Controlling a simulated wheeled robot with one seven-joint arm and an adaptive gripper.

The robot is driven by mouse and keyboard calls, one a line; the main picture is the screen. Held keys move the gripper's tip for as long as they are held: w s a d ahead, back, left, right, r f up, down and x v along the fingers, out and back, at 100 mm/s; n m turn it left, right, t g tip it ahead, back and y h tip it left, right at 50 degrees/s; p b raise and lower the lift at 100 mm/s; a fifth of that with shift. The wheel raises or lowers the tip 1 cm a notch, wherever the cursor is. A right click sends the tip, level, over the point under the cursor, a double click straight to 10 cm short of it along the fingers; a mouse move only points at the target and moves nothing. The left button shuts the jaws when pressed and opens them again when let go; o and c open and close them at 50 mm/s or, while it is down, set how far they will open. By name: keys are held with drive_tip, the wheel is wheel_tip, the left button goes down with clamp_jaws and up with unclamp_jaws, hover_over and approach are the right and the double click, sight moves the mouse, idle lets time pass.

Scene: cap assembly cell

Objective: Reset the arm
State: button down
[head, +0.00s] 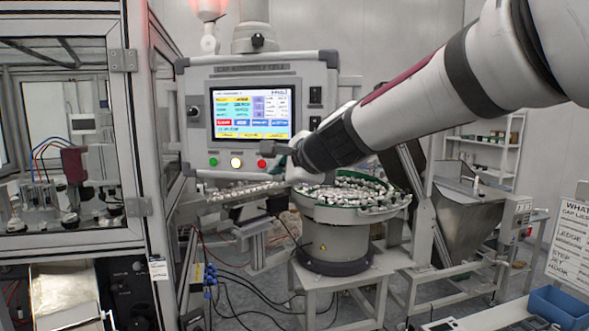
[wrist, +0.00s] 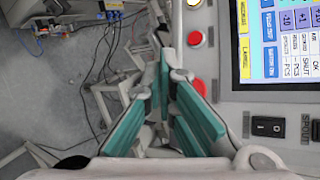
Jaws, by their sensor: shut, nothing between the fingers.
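My gripper (head: 262,150) is at the end of my arm, which reaches in from the upper right to just in front of the lower edge of the control panel (head: 323,75). In the wrist view my gripper (wrist: 168,68) has its two teal-padded fingers drawn together at the tips, with nothing between them. The wrist view shows one red button (wrist: 195,38) clear of the fingers and another red one (wrist: 200,87) beside the right finger. I cannot tell whether the fingers touch the panel.
The lit touchscreen (head: 252,113) is left of my forearm. A bowl feeder (head: 335,240) full of small parts stands below my gripper, with a feed track (head: 240,194) on its left. A glazed machine cabinet (head: 70,130) stands at left. A blue bin (head: 560,308) is at lower right.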

drive_tip(key=s+d+f+n+g+h, duration=0.2)
drive_tip(key=s+d+f+n, duration=0.2)
drive_tip(key=s+d, duration=0.3)
drive_tip(key=s+d+f+n+g+h, duration=0.2)
drive_tip(key=s+d+f+n, duration=0.3)
drive_tip(key=s, duration=1)
drive_tip(key=s+d+f+n+g+h, duration=0.1)
drive_tip(key=s+d+f+n, duration=0.4)
drive_tip(key=s+d, duration=0.5)
drive_tip(key=shift+s+d+n+g+h+b, duration=0.35)
drive_tip(key=shift+s+n+h, duration=0.4)
drive_tip(key=shift+n, duration=0.25)
